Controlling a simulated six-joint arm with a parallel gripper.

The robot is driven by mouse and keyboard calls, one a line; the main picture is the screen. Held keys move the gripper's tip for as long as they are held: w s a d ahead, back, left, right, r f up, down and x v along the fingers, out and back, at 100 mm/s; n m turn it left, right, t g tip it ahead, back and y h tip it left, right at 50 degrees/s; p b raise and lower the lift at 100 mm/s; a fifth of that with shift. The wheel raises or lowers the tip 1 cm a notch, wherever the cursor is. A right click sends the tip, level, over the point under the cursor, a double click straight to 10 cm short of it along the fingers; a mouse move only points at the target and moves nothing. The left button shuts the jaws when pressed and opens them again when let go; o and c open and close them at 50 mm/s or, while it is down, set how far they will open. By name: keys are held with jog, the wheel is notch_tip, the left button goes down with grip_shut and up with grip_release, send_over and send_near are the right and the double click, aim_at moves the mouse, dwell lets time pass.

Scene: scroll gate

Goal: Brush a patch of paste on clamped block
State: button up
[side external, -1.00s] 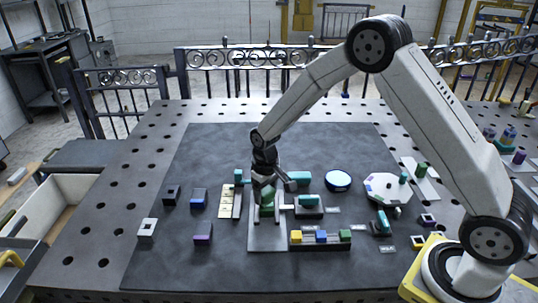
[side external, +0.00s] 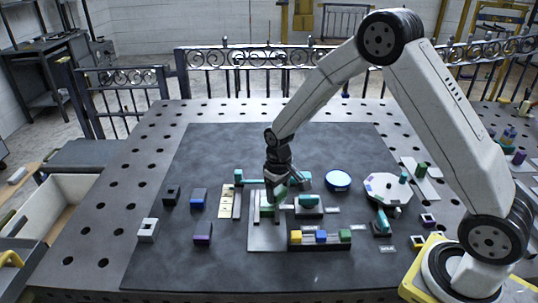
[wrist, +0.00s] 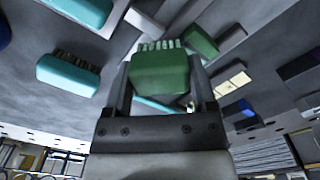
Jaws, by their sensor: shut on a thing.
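My gripper (side external: 277,192) is shut on a green brush (wrist: 160,75), whose pale bristles (wrist: 160,45) point away from the wrist. In the side external view the green brush (side external: 281,191) is small and partly hidden by the fingers. A green block (side external: 266,210) sits between grey upright jaws on a light grey plate (side external: 267,240). My gripper is just above this block; I cannot tell if the bristles touch it. In the wrist view a green block (wrist: 201,40) shows beyond the brush, beside grey jaws. Paste on it cannot be made out.
A teal brush (wrist: 68,75) with dark bristles lies nearby. A teal-topped dark piece (side external: 309,202) stands close right of the plate. A rack (side external: 320,243) with yellow, blue and green blocks is in front.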

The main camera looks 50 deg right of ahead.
jog(key=w+a, duration=0.4)
jog(key=shift+a, duration=0.1)
notch_tip(320, 180, up, 8)
dwell(0.8)
dwell(0.4)
